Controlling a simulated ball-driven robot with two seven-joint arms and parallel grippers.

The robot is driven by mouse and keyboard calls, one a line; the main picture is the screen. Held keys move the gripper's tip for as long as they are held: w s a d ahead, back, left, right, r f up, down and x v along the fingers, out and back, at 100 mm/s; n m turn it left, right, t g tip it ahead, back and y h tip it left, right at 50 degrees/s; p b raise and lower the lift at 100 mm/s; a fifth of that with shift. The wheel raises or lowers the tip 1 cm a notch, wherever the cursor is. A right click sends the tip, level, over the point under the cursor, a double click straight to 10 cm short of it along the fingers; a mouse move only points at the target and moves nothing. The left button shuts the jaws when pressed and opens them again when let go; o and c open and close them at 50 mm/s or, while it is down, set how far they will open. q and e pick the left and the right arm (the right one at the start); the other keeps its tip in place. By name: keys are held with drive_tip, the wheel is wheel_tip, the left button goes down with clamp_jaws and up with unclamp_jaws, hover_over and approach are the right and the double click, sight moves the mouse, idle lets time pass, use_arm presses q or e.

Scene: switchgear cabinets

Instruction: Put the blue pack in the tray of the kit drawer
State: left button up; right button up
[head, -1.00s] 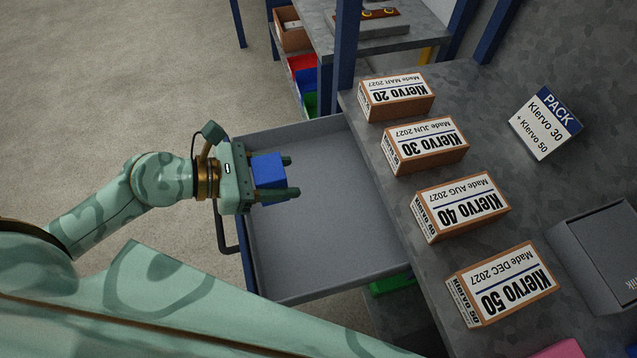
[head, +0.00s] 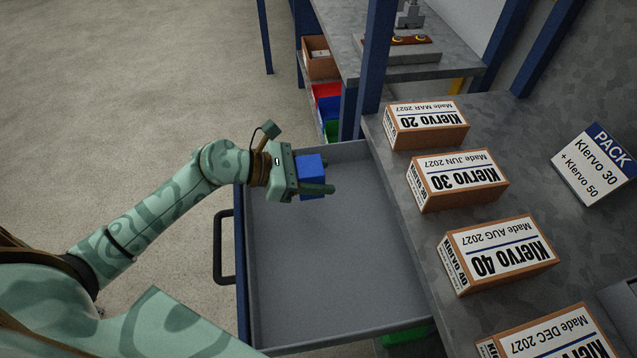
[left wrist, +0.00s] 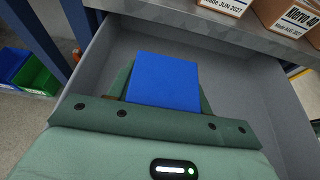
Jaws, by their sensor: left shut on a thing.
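The blue pack (head: 311,172) is a small blue block between the fingers of my left gripper (head: 318,188). The left gripper is shut on it and holds it over the back part of the open drawer. The pack also shows in the left wrist view (left wrist: 164,82), with the fingers (left wrist: 163,95) on both sides. The kit drawer's grey tray (head: 335,270) is pulled out from the bench, and the part of it that shows is empty. Its dark handle (head: 222,247) is on the left side. I cannot tell how high the pack is above the tray floor. My right gripper is not in view.
Cardboard boxes labelled Klervo 20 (head: 427,125), Klervo 30 (head: 457,180), Klervo 40 (head: 498,254) and another stand along the bench edge. A PACK sign (head: 595,165) stands behind them. A blue post (head: 371,70) rises near the drawer's back corner. Coloured bins (head: 328,105) lie beyond.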

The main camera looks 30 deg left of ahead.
use_arm(q)
wheel_tip(320, 180, down, 3)
drive_tip(key=shift+r+b, duration=0.1)
drive_tip(key=shift+b, duration=0.3)
drive_tip(key=shift+r, duration=0.1)
drive_tip(key=shift+f+b, duration=0.3)
drive_tip(key=shift+f, duration=0.25)
drive_tip(key=o, duration=1.1)
drive_tip(key=shift+r, duration=0.1)
drive_tip(key=shift+s+a+r+p, duration=0.2)
drive_tip(key=shift+a+r+p, duration=0.1)
drive_tip(key=shift+r+p, duration=0.4)
drive_tip(key=p+v, duration=0.1)
drive_tip(key=v, duration=1)
drive_tip(key=shift+s+a+p, duration=0.1)
drive_tip(key=shift+p, duration=0.3)
